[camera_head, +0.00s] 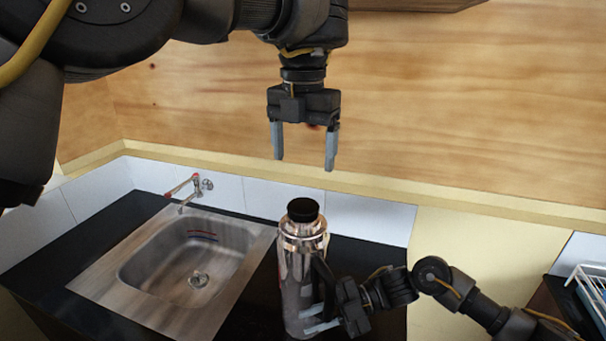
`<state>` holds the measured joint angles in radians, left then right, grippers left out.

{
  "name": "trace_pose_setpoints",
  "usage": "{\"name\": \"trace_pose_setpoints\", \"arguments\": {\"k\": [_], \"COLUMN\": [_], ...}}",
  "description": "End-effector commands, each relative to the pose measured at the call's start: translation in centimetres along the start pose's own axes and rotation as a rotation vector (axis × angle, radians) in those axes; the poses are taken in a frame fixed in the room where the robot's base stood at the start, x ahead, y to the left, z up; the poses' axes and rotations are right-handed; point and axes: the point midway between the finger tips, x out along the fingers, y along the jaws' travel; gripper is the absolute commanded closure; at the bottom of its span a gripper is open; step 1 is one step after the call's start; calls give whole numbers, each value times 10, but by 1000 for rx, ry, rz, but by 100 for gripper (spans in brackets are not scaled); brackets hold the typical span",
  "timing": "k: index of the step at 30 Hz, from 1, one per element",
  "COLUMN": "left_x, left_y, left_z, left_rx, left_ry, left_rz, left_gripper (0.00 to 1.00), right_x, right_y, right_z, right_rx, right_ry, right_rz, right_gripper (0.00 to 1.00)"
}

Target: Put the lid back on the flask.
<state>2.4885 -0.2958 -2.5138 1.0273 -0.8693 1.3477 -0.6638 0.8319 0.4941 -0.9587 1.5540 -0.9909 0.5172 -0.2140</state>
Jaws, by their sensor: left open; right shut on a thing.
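A shiny metal flask (299,268) stands upright on the black counter, right of the sink. A black round lid (302,209) sits on top of its neck; I cannot tell how firmly it is seated. My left gripper (304,163) points straight down above the lid, open and empty, with a clear gap between its fingertips and the lid. My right gripper (313,325) comes in from the right and is shut on the flask low on its side. Its fingers partly cover the flask, and the flask's base is near the bottom picture edge.
A steel sink (165,270) with a red-tipped tap (190,190) lies to the left. White tiles (370,219) and a plywood wall (450,120) stand behind the flask. A white wire rack (592,285) is at the far right.

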Motion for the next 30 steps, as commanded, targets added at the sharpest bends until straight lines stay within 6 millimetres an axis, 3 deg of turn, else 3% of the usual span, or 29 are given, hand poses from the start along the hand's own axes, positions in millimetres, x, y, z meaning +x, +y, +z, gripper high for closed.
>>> {"name": "trace_pose_setpoints", "arguments": {"k": [7, 8, 14, 23, 30], "left_x": [-1, 0, 0, 2, 22], "left_y": [0, 0, 0, 0, 0], "left_z": [0, 0, 0, 0, 0], "left_rx": [0, 0, -1, -1, -1], "left_ry": [0, 0, 0, 0, 0], "left_rz": [0, 0, 0, -1, -1], "left_gripper": [20, 20, 20, 20, 20], "right_x": [0, 0, 0, -2, -35], "right_y": [-2, -2, -1, -1, -4], "right_z": [0, 0, 0, 1, 5], "right_rx": [6, 6, 4, 1, 0], "right_ry": [-1, -1, 0, -1, -5], "right_rz": [-2, -2, -2, -1, 0], "right_gripper": [100, 80, 56, 56, 56]}}
